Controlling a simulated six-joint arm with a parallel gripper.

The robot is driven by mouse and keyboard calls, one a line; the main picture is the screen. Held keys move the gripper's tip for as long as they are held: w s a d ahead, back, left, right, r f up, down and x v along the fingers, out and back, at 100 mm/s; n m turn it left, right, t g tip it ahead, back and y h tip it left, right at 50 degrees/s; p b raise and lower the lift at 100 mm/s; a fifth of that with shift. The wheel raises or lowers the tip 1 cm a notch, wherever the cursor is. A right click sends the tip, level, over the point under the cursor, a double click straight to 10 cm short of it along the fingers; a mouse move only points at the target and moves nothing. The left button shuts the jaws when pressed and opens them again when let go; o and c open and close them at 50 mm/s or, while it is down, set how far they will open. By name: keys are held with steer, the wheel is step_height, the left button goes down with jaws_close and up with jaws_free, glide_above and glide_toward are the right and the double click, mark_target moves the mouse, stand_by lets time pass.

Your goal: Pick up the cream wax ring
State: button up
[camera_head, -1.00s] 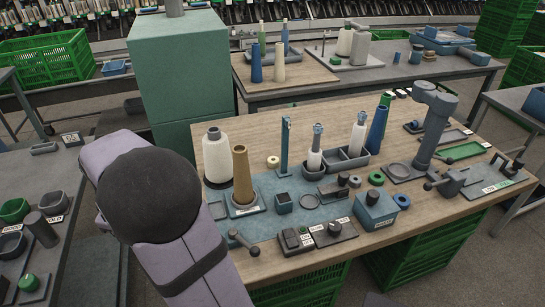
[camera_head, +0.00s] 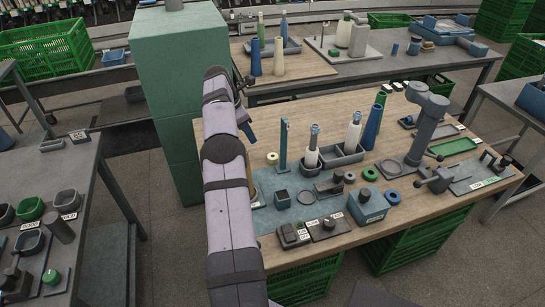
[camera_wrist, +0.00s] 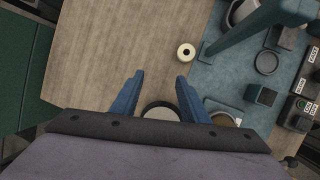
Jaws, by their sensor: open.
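The cream wax ring (camera_head: 272,158) lies flat on the wooden workbench, left of the upright blue post (camera_head: 283,145). In the wrist view the ring (camera_wrist: 186,51) shows its dark centre hole and lies on bare wood, beyond the fingertips and slightly right. My gripper (camera_wrist: 158,78) is open, its two blue fingers spread with nothing held between them. In the head view my gripper (camera_head: 247,128) is above the left part of the bench, left of the ring and apart from it. My arm hides part of the bench there.
A white cone top (camera_wrist: 161,111) shows low between my fingers, and a brown cone (camera_wrist: 223,118) is beside the right finger. The blue post (camera_wrist: 255,27) rises close to the ring's right. A green ring (camera_head: 370,174) and a blue ring (camera_head: 391,197) lie farther right. Bare wood surrounds the ring's left.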

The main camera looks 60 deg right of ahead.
steer(key=g, duration=0.2)
glide_toward(272, 156)
steer(key=shift+p+x, duration=0.4)
steer(key=shift+x, duration=3.7)
steer(key=shift+r, duration=0.1)
steer(key=c, duration=0.8)
